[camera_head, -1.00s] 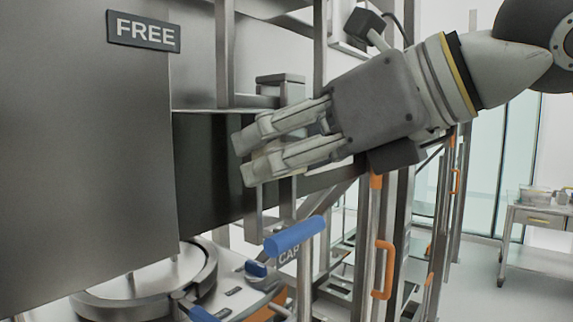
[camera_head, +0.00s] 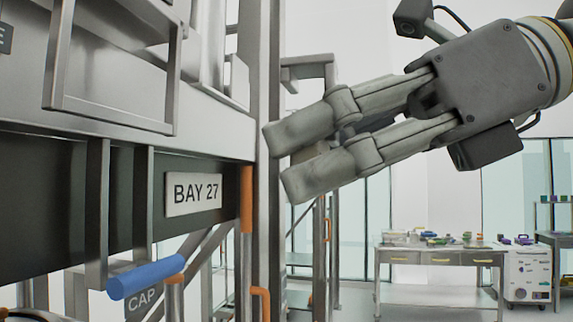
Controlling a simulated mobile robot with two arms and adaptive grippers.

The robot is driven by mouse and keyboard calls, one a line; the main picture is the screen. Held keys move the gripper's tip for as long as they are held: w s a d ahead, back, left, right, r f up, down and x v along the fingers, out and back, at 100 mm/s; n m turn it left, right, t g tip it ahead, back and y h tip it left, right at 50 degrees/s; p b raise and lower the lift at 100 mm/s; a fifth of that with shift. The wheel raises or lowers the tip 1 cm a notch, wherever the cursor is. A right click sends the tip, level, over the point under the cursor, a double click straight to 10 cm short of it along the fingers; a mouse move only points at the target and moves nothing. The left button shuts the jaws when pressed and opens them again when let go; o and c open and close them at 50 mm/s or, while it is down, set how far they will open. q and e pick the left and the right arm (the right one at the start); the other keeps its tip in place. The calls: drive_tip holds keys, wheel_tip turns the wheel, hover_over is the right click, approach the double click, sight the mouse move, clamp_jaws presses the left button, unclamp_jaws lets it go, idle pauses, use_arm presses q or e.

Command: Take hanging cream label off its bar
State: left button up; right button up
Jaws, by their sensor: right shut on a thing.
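My right gripper (camera_head: 293,158) reaches in from the upper right. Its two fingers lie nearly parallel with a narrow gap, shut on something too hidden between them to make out. The fingertips are in front of the upright steel post. A pale plate reading BAY 27 (camera_head: 193,193) sits on the dark panel to the left of the fingertips, apart from them. I cannot tell whether this plate is the cream label; no other cream label shows clearly. My left gripper is not in view.
A steel frame with a tall post (camera_head: 268,70) fills the left. A blue handle (camera_head: 146,277) sticks out below, above a CAP plate (camera_head: 141,303). Orange handles line the frame. A table (camera_head: 440,257) with small items stands far right; the floor before it is clear.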

drive_tip(key=shift+r, duration=0.25)
drive_tip(key=s+d, duration=0.2)
drive_tip(key=d, duration=0.4)
drive_tip(key=shift+s+d, duration=0.2)
drive_tip(key=shift+d, duration=0.1)
idle(0.3)
